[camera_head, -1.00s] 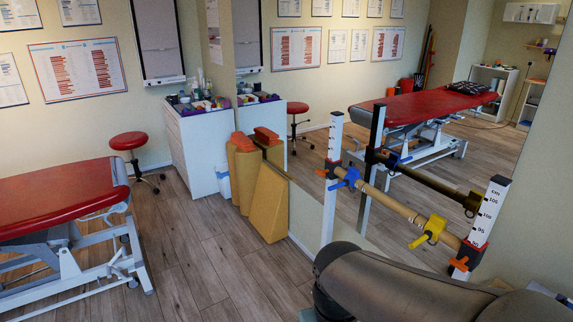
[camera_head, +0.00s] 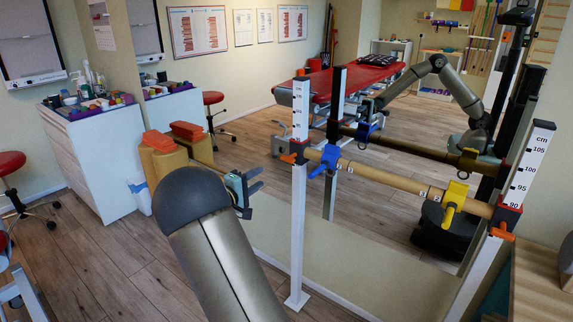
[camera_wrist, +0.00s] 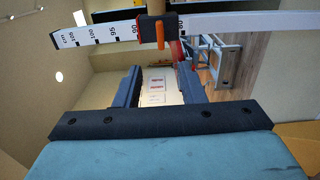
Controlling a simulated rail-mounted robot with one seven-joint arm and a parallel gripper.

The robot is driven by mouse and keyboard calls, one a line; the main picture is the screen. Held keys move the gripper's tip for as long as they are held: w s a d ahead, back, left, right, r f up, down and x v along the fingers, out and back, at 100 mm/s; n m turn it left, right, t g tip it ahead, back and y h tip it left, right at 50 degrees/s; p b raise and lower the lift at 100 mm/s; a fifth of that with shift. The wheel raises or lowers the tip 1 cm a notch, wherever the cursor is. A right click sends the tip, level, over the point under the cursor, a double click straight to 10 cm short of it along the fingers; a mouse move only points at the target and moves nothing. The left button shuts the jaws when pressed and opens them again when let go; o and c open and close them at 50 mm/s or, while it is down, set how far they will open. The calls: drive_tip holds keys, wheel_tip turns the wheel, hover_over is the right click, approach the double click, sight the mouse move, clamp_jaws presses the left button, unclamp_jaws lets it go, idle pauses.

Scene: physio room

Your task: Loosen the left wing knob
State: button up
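A pale bar (camera_head: 385,182) spans two white posts with height scales. At the left post (camera_head: 299,215), a dark collar carries a small orange wing knob (camera_head: 288,158). In the wrist view the orange knob (camera_wrist: 160,33) shows on its collar, beyond my fingertips and near the top of the picture. My gripper (camera_head: 258,181) is to the left of the left post, pointing towards it, apart from the knob. In the wrist view its two fingers (camera_wrist: 158,72) stand wide apart with nothing between them. A second orange knob (camera_head: 501,232) is at the right post (camera_head: 528,165).
A blue clamp (camera_head: 328,160) and a yellow clamp (camera_head: 453,200) sit on the bar. A large mirror behind reflects posts, bar, my arm and a red couch (camera_head: 375,83). Yellow foam blocks (camera_head: 168,160) and a white cabinet (camera_head: 95,160) stand at left.

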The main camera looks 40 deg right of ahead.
sight(286, 161)
drive_tip(key=x, duration=1.6)
drive_tip(key=shift+p, duration=0.4)
clamp_jaws()
